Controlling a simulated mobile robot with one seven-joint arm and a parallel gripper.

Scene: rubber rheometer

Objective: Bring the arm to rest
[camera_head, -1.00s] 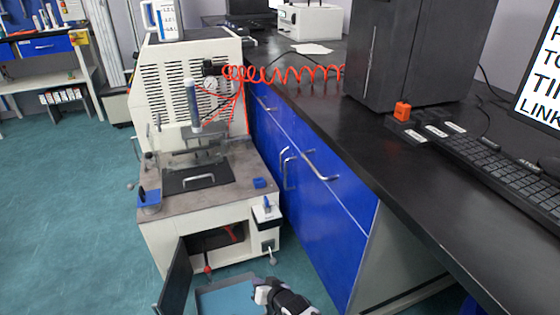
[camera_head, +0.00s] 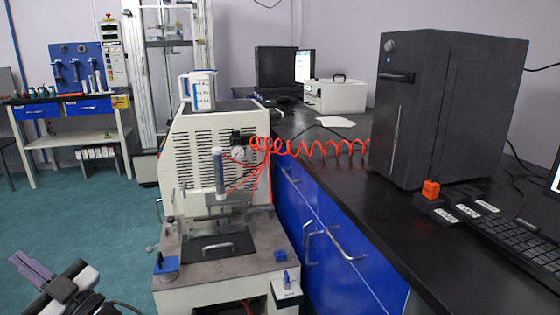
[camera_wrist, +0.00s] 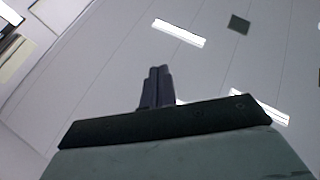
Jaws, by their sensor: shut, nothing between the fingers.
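My gripper (camera_head: 32,268) shows at the lower left of the head view, with its dark fingers pointing up and to the left. It is over the green floor, to the left of the rheometer. In the wrist view the fingers (camera_wrist: 157,88) are together with nothing between them. Behind them in that view are a grey ceiling and bright light panels.
The white rheometer (camera_head: 190,130) stands in the middle with a metal table and blue blocks. A black bench with blue drawers (camera_head: 325,240) runs along the right, with a computer tower (camera_head: 445,110). The green floor (camera_head: 90,215) at left is clear.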

